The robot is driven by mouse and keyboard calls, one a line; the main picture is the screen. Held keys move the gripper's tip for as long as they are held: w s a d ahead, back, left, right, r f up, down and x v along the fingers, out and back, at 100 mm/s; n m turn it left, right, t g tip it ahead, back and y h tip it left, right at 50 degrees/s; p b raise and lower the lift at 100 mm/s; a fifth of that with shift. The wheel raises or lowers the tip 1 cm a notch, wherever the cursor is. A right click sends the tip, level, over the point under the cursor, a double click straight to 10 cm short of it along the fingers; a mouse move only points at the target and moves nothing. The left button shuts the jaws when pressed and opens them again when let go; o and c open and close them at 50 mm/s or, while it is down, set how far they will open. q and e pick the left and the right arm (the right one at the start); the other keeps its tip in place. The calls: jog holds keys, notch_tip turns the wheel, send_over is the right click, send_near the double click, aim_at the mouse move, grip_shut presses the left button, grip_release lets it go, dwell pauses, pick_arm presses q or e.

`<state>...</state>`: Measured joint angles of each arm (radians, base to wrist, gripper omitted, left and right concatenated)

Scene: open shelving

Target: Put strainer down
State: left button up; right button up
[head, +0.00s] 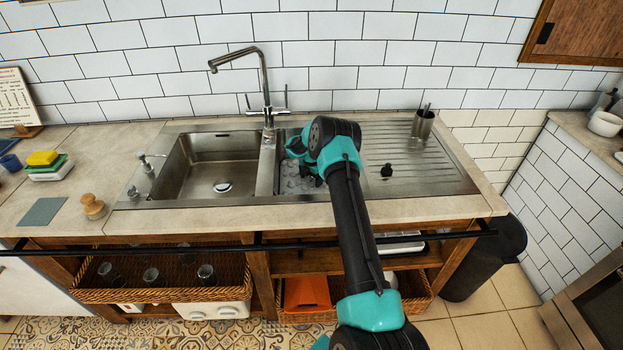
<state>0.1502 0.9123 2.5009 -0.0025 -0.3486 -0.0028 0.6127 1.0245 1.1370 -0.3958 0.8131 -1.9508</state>
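My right arm reaches from the bottom of the head view over the sink. My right gripper (302,158) is low over the small middle basin, mostly hidden behind its own wrist. I cannot see whether its fingers are apart or closed, or whether they hold anything. A grey, bumpy or perforated piece (292,184) shows in the small basin below the gripper. A small dark knobbed object (387,171) sits on the ribbed drainboard, right of the wrist. I cannot tell which of these, if either, is the strainer. My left gripper is not in view.
The large basin (185,190) at left is empty, with the tap (266,100) behind it. A metal cup (423,124) stands at the back of the drainboard (425,165). Sponges (45,165) and a wooden-handled brush (93,207) lie on the left counter. Much of the drainboard is clear.

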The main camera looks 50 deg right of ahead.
jog(key=o, duration=0.4)
jog(key=shift+r, duration=0.1)
notch_tip(320, 180, up, 12)
dwell(0.6)
dwell(0.4)
jog(key=shift+r, duration=0.1)
